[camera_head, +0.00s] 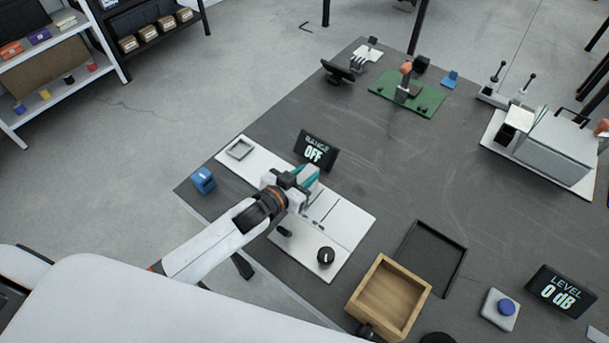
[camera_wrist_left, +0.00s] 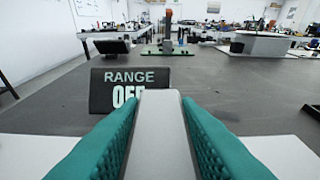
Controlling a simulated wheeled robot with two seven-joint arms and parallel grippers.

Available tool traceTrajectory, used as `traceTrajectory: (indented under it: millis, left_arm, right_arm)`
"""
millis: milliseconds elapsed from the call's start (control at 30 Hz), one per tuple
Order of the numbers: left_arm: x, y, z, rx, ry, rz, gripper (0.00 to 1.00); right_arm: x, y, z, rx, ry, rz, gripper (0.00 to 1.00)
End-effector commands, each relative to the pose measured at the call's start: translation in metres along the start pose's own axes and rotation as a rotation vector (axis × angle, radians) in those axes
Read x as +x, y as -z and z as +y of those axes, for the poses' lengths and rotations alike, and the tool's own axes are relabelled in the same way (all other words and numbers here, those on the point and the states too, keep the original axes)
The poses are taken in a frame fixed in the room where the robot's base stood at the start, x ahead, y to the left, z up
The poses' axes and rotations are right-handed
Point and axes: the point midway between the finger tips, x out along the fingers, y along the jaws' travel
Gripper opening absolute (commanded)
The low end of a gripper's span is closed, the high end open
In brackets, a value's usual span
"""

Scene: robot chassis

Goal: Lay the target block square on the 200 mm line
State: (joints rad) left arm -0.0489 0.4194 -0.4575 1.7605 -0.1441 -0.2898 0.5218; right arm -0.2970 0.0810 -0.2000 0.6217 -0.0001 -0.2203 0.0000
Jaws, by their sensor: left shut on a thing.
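My left gripper (camera_head: 303,180) is above the white board (camera_head: 345,222), near its middle. Its teal pads are shut on a plain light-grey block, the target block (camera_wrist_left: 160,135), which fills the gap between them in the left wrist view. In the head view the gripper mostly hides the block. Dark thin lines (camera_head: 326,212) are marked on the board to the right of the gripper. I cannot read which is the 200 mm line, nor tell whether the block touches the board. My right gripper is not in view.
A RANGE OFF display (camera_head: 316,151) stands just behind the gripper. A black knob (camera_head: 326,256) sits on the board's front part, and a small grey square frame (camera_head: 240,149) at its left end.

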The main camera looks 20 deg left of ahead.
Motion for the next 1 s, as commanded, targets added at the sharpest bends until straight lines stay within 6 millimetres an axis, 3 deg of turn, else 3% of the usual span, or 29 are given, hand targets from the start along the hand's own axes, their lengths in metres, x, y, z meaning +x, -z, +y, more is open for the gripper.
traceTrajectory:
  millis: [400, 433, 533, 867, 1000]
  left_arm:
    - [0.002, 0.006, 0.000, 0.000, 0.000, -0.003, 0.00]
    - [0.002, 0.006, 0.000, 0.000, 0.000, -0.001, 0.34]
    - [0.002, 0.006, 0.000, 0.000, 0.000, -0.001, 0.50]
    - [0.001, 0.003, 0.000, 0.001, 0.000, -0.001, 0.51]
    - [-0.013, 0.004, 0.000, -0.001, -0.001, 0.001, 0.51]
  right_arm:
    - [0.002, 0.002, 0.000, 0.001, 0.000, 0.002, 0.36]
    - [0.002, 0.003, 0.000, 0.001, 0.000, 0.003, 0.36]
    - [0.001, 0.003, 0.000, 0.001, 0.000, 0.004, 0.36]
    - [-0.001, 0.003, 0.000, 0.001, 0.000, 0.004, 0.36]
    - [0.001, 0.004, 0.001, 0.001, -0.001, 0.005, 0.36]
